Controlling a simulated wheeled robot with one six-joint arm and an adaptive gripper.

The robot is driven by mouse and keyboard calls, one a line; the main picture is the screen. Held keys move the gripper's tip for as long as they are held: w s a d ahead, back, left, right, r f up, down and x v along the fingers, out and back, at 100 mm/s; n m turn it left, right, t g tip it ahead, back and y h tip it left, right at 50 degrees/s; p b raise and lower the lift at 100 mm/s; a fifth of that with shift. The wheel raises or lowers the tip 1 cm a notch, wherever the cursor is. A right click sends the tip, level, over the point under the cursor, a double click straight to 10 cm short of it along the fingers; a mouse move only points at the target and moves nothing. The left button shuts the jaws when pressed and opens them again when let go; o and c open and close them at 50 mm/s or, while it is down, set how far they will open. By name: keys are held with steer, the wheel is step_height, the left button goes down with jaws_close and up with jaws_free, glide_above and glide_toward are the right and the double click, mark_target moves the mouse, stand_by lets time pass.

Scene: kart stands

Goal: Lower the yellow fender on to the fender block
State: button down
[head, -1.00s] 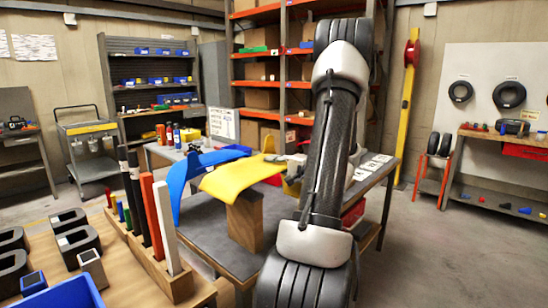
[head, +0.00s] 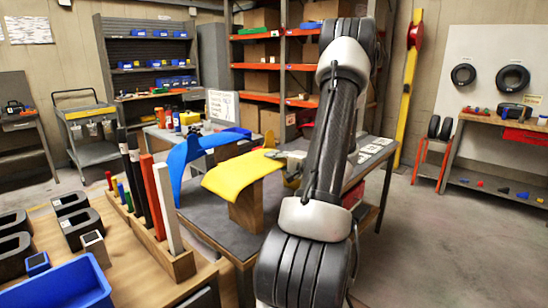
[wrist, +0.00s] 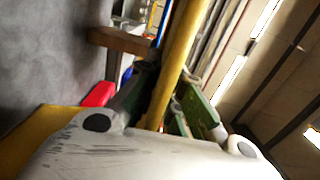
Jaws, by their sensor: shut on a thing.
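The yellow fender (head: 238,174) is a curved sheet, level across the top of the upright wooden fender block (head: 246,208) on the grey table. Its front edge overhangs the block, and I cannot tell whether its underside touches the block top. My gripper (head: 290,168) is at the fender's right side, shut on its edge, partly hidden behind my arm. In the wrist view the fender (wrist: 178,60) shows nearly edge-on as a yellow strip between the fingers of my gripper (wrist: 160,105).
A blue fender (head: 178,165) stands just left of and behind the yellow one, close to it. Dark, orange and white posts (head: 166,208) stand on the wooden bench at the front left. A blue bin (head: 60,288) is at the near left corner. The grey tabletop (head: 205,222) is bare left of the block.

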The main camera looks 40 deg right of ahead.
stand_by(0.3)
steer(key=c, duration=1.5)
jaws_free()
steer(key=shift+f, duration=0.15)
steer(key=shift+s, duration=0.15)
steer(key=shift+s+d, duration=0.2)
steer(key=shift+s, duration=2.6)
steer(key=shift+s, duration=0.15)
